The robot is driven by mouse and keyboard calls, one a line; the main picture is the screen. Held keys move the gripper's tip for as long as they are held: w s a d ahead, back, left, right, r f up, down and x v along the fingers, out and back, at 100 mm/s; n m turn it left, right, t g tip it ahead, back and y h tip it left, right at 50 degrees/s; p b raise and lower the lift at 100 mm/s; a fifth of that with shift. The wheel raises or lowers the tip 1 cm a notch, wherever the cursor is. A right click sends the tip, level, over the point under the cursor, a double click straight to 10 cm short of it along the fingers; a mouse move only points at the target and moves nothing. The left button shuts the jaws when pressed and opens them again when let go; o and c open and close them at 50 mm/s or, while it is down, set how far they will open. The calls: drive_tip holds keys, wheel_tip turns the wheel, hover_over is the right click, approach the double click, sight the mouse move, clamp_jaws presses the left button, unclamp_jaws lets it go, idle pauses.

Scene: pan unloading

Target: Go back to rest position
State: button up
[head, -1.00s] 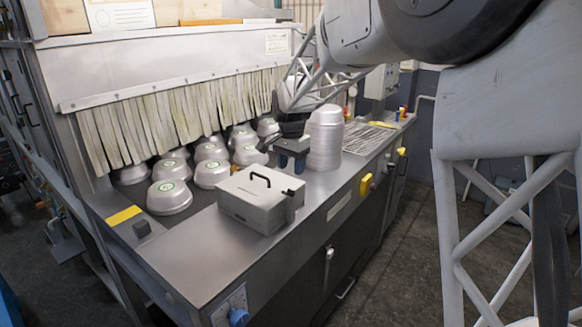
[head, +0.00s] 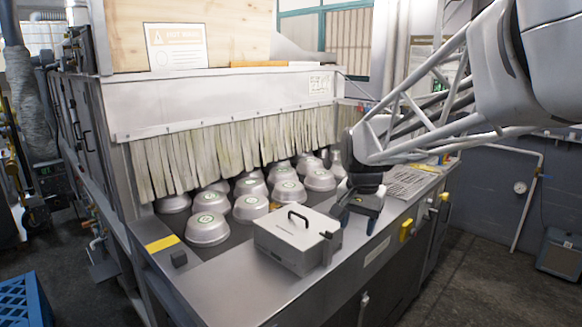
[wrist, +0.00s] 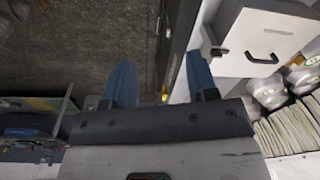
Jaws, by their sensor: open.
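My gripper (head: 357,215) is open and empty in the head view, just right of a grey box and above the metal worktop. In the wrist view its two blue fingers (wrist: 161,84) stand wide apart. Only the floor and the worktop edge show between them. My arm reaches in from the upper right of the head view. It covers most of the stack of pans, of which a pale sliver (head: 337,163) seems to show behind the gripper.
The grey box (head: 290,242) with a black handle stands on the worktop (head: 235,290); it also shows in the wrist view (wrist: 262,35). Several upturned pans (head: 208,229) sit by the strip curtain (head: 230,142). A blue crate (head: 22,300) is at lower left. Floor at lower right looks clear.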

drive_tip(key=s+d+f+n, duration=0.1)
drive_tip(key=s+f+n, duration=0.1)
drive_tip(key=s, duration=1.2)
drive_tip(key=s+d+f+n+t, duration=0.1)
drive_tip(key=s+d+f+n, duration=0.1)
drive_tip(key=s, duration=1.1)
drive_tip(key=shift+s+d+f+n+t, duration=0.15)
drive_tip(key=shift+s+f+n+t, duration=0.15)
drive_tip(key=shift+n, duration=0.5)
drive_tip(key=shift+r, duration=0.1)
